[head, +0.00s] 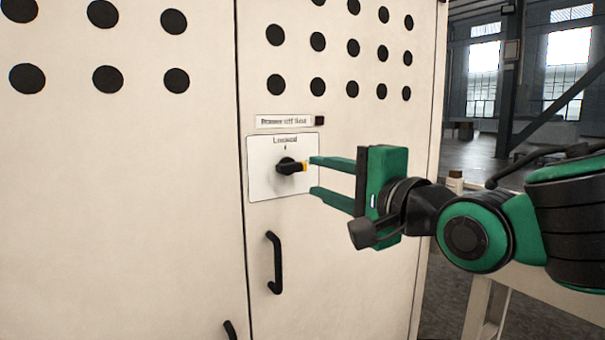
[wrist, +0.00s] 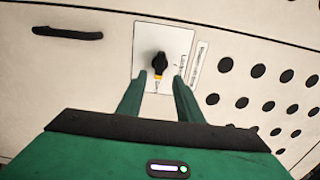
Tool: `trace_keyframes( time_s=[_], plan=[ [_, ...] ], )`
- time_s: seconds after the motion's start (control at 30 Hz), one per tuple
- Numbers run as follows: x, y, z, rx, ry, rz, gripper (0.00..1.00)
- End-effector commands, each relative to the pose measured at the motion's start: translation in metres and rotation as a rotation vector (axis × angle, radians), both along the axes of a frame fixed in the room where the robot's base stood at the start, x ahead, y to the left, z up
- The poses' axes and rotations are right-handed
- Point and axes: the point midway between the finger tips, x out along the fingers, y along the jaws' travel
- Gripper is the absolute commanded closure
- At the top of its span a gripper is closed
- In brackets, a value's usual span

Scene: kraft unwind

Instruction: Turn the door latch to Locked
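The door latch (head: 288,166) is a black knob with a yellow-orange tip on a white plate (head: 262,184). In the head view its tip points right, and the word Locked stands above it with a small mark. The latch also shows in the wrist view (wrist: 159,62), with its tip toward my gripper. My gripper (head: 313,175) is open and empty, reaching in from the right. Its green fingertips are near the plate, one higher and one lower than the knob's tip. In the wrist view the fingers (wrist: 160,77) flank the latch tip; contact cannot be told.
A label strip (head: 284,122) with a small black block is above the plate. A black door handle (head: 275,262) sticks out below it, and part of another handle (head: 230,331) shows lower left. The cabinet face has round black holes at the top.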

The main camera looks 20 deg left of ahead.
Motion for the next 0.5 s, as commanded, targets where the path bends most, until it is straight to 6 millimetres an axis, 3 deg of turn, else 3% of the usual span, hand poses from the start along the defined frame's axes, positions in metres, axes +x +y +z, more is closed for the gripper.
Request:
trace_keyframes(
  time_s=[0.5],
  plan=[
    [0.050,0.058,-0.001,-0.002,0.001,-0.002,0.67]
  ],
)
